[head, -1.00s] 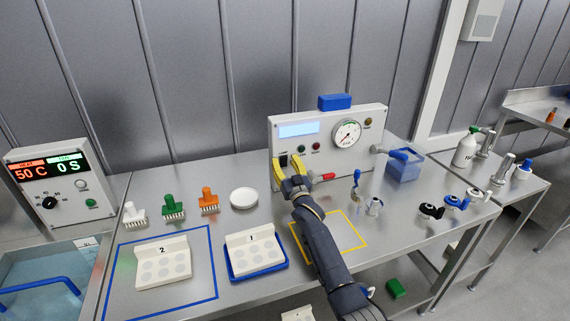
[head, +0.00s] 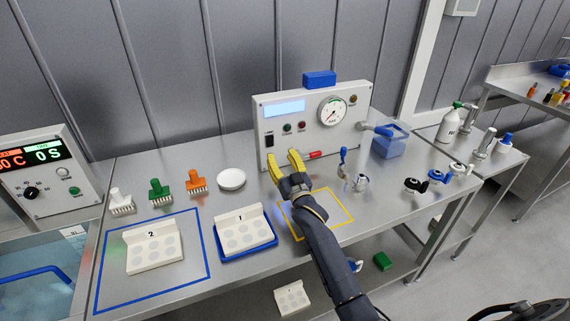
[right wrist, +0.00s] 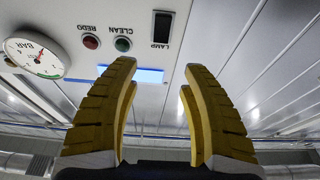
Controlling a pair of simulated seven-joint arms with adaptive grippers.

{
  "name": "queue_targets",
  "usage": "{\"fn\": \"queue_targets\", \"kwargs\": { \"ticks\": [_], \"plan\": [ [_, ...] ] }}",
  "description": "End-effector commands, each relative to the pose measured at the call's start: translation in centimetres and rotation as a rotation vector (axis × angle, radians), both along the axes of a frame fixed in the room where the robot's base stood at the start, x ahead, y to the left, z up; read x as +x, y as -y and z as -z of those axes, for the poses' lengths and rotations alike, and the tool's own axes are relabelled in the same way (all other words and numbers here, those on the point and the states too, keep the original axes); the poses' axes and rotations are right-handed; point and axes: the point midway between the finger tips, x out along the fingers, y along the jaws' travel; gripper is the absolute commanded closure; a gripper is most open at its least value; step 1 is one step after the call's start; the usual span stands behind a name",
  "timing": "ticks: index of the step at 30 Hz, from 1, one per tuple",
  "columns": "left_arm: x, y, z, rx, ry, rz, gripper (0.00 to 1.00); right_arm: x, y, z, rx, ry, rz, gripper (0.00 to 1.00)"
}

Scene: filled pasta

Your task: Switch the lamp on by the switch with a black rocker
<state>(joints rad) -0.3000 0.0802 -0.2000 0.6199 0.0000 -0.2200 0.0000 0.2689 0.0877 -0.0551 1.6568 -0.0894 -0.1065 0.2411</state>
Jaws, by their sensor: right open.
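The switch with a black rocker (head: 269,140) sits on the left of the white panel box (head: 262,112). In the right wrist view, which is upside down, the black rocker (right wrist: 162,26) bears the label LAMP. Which way it is tipped I cannot tell. My right gripper (head: 283,156) has yellow fingers, open and empty, just in front of the panel and below and right of the switch. In the right wrist view the fingers (right wrist: 160,80) are spread apart, and the rocker shows beyond the gap between them. My left gripper is not in view.
A white dish (head: 231,179) and brushes stand left. A blue container (head: 390,143) stands right.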

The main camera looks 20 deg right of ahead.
Motion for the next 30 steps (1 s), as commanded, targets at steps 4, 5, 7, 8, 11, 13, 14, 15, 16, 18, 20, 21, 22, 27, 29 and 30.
{"fn": "queue_targets", "kwargs": {
  "ticks": [4, 5, 7, 8, 11, 13, 14, 15, 16, 18, 20, 21, 22, 27, 29, 30],
  "plan": [
    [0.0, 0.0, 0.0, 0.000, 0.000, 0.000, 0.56, -1.8, 0.1, 0.1, 0.001, 0.000, 0.000, 0.55],
    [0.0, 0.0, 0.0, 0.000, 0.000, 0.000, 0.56, -2.1, 0.1, 0.0, 0.001, 0.000, 0.000, 0.55],
    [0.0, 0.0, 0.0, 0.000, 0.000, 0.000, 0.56, -2.6, 0.1, 0.0, 0.000, 0.000, 0.000, 0.55],
    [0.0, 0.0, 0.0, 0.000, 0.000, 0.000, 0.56, -2.7, 0.1, 0.0, 0.001, -0.001, 0.000, 0.55],
    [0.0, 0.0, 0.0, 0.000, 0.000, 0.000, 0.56, -3.1, 0.2, 0.0, 0.001, 0.000, 0.000, 0.55],
    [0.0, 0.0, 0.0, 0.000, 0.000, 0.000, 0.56, -3.2, 0.2, 0.0, 0.001, 0.001, 0.000, 0.55],
    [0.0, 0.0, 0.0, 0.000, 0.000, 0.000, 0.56, -3.3, 0.2, 0.0, 0.001, 0.001, 0.000, 0.55],
    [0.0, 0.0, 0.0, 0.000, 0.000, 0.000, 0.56, -3.3, 0.2, 0.0, 0.001, 0.001, 0.000, 0.55],
    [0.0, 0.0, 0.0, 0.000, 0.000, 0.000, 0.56, -3.3, 0.2, 0.0, 0.001, 0.001, 0.000, 0.55],
    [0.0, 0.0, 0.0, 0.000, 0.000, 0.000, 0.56, -3.3, 0.2, 0.0, 0.001, 0.000, 0.000, 0.55],
    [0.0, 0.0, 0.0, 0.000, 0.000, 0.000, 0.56, -3.3, 0.2, 0.0, 0.001, 0.000, 0.000, 0.55],
    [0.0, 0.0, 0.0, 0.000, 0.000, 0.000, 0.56, -3.3, 0.2, 0.0, 0.001, 0.000, 0.000, 0.55],
    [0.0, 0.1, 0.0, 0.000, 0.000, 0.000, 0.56, -3.3, 0.2, 0.0, 0.001, 0.000, 0.000, 0.55],
    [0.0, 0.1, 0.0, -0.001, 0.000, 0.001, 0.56, -3.2, 0.3, -0.1, -0.001, 0.001, 0.001, 0.55],
    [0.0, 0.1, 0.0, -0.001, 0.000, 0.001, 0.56, -3.1, 0.9, -0.2, -0.004, 0.004, 0.006, 0.55],
    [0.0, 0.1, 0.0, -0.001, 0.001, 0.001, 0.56, -3.0, 1.5, -0.4, -0.008, 0.007, 0.012, 0.55]
  ]
}}
